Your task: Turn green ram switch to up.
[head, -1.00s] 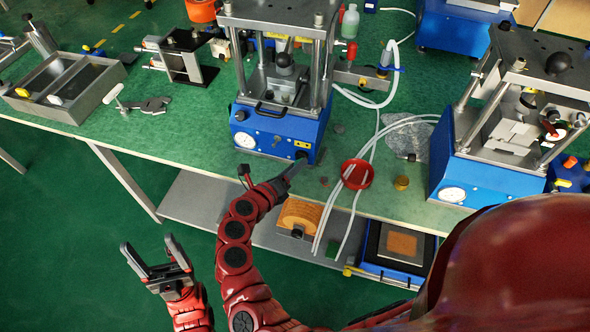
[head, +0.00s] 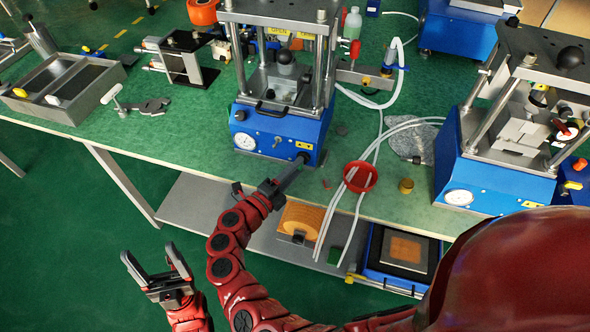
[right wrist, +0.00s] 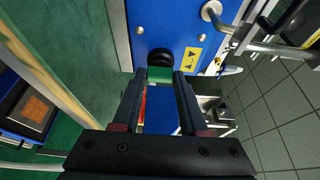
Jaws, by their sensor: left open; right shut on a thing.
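The green ram switch (right wrist: 160,74) shows in the right wrist view as a green piece in front of a round black base on the blue press front. My right gripper (right wrist: 162,80) is shut on it, one finger on each side. In the head view my right gripper (head: 294,168) reaches the lower right corner of the blue press (head: 272,133), and hides the green part. I cannot tell which way the switch points. My left gripper (head: 150,267) is open and empty, in front of the bench and away from the press.
A white gauge (head: 245,141) is on the press front. A red ring (head: 360,177) with pale hoses lies right of my right gripper. A second blue press (head: 490,185) stands further right. A grey tray (head: 62,88) is at the left. The bench front edge runs under my right arm.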

